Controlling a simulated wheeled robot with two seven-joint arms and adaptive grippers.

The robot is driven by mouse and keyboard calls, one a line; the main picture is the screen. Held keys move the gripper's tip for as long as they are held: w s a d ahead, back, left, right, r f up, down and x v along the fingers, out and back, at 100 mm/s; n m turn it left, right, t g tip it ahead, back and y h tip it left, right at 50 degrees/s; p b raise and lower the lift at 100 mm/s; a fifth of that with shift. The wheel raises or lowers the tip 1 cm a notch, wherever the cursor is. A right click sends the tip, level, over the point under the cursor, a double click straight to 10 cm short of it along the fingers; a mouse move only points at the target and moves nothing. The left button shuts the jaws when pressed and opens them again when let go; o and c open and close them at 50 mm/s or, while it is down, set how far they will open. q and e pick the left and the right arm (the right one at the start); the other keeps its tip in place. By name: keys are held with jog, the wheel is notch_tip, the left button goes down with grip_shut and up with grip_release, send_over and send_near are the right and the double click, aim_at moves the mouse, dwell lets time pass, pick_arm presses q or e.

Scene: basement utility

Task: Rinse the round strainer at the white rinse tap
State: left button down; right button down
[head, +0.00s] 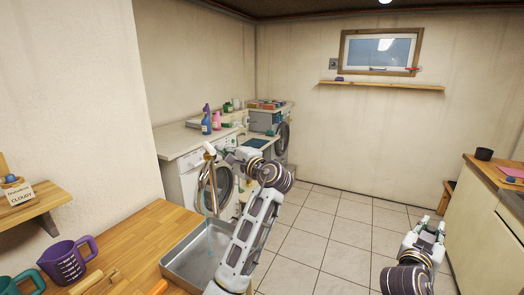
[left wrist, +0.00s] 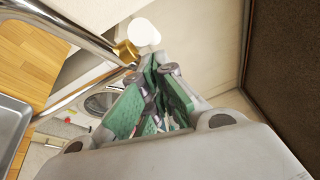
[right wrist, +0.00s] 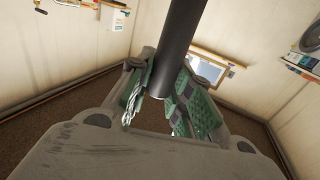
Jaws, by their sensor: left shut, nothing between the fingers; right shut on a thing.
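The chrome tap (head: 203,187) with a white knob (head: 210,149) rises over a metal basin (head: 176,266). Thin blue streaks like running water show below its spout. My left gripper (head: 224,153) is shut and empty close beside the knob; the left wrist view shows the white knob (left wrist: 143,35) and brass collar (left wrist: 125,52) just beyond the fingers (left wrist: 152,108). My right gripper (head: 431,228) is held out over the floor at right. In the right wrist view it is shut on a black cylindrical handle (right wrist: 182,45). No round strainer mesh is visible; whether this handle is its own I cannot tell.
A purple measuring cup (head: 67,262) and a teal mug (head: 24,284) stand on the wooden counter (head: 133,232) left of the basin. Washing machines and bottles line the back left. A dark cup (head: 484,154) stands on the right counter. The tiled floor between is clear.

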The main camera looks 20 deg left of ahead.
aim_at(210, 151)
pick_arm(q)
jog(key=shift+s+a+t, duration=0.1)
jog(key=shift+s+t, duration=0.1)
jog(key=shift+t, duration=0.1)
pick_arm(e)
jog(key=shift+r, duration=0.2)
jog(key=shift+r+p, duration=0.55)
jog(key=shift+p, duration=0.15)
jog(key=shift+r+p, duration=1.55)
pick_arm(q)
jog(key=shift+s+a+m+t+h+p, duration=0.2)
jog(key=shift+s+a+m+t+h, duration=0.1)
jog(key=shift+s+m+t+h, duration=0.85)
jog(key=shift+s+a+m+t+h+p, duration=0.15)
jog(key=shift+s+a+m+t+h, duration=0.1)
jog(key=shift+s+m+t+h, duration=0.85)
pick_arm(e)
jog(key=shift+r, duration=0.4)
pick_arm(q)
jog(key=shift+w+n+t+y, duration=0.25)
jog(key=shift+w+y, duration=0.1)
jog(key=shift+w, duration=0.3)
pick_arm(e)
jog(key=shift+d, duration=0.15)
